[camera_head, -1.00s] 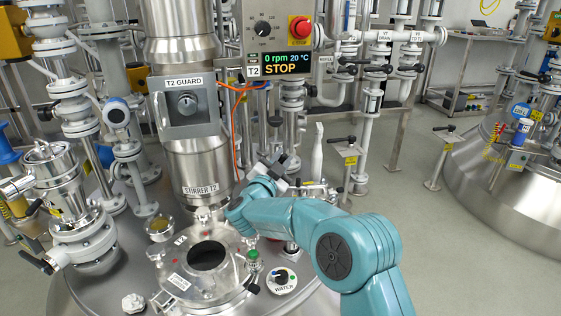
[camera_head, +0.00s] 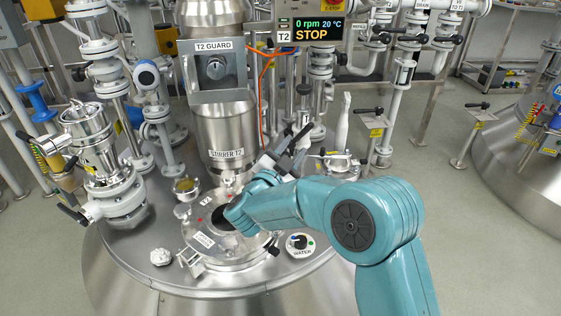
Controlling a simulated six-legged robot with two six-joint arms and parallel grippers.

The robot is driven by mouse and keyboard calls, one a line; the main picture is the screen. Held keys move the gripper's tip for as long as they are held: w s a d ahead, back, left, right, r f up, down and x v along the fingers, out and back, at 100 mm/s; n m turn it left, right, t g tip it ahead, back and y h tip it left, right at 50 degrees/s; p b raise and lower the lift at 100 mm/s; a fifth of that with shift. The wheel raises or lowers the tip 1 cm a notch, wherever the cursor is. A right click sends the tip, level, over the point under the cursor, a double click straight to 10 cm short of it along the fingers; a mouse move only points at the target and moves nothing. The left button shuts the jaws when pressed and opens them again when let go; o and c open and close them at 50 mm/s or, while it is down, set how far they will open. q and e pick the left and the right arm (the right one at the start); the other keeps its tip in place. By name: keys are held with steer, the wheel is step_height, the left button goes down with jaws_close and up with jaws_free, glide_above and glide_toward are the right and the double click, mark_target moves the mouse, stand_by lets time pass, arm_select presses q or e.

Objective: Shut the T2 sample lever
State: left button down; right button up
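No sample label is readable, so I cannot tell for certain which handle is the T2 sample lever. On the left of the T2 vessel, a shiny metal valve (camera_head: 88,135) carries a black-handled lever (camera_head: 72,213). Another small fitting with a black handle (camera_head: 336,153) sits at the vessel's right rear, beyond my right gripper. My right gripper (camera_head: 296,143) points up and away above the vessel top; its dark fingers look apart, with nothing seen between them. The teal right wrist covers part of the round hatch (camera_head: 207,262). My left gripper is not in view.
The stirrer column (camera_head: 226,130) with the T2 guard box (camera_head: 217,67) stands behind the hatch. A WATER knob (camera_head: 299,242) is right of the hatch, and a white knob (camera_head: 160,257) front left. Pipes crowd the back. Floor at right (camera_head: 445,215) is clear.

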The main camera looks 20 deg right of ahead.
steer(key=v, duration=0.6)
steer(key=shift+s+a+p, duration=0.25)
steer(key=shift+a+p, duration=0.05)
steer(key=shift+p, duration=0.1)
steer(key=shift+f, duration=0.15)
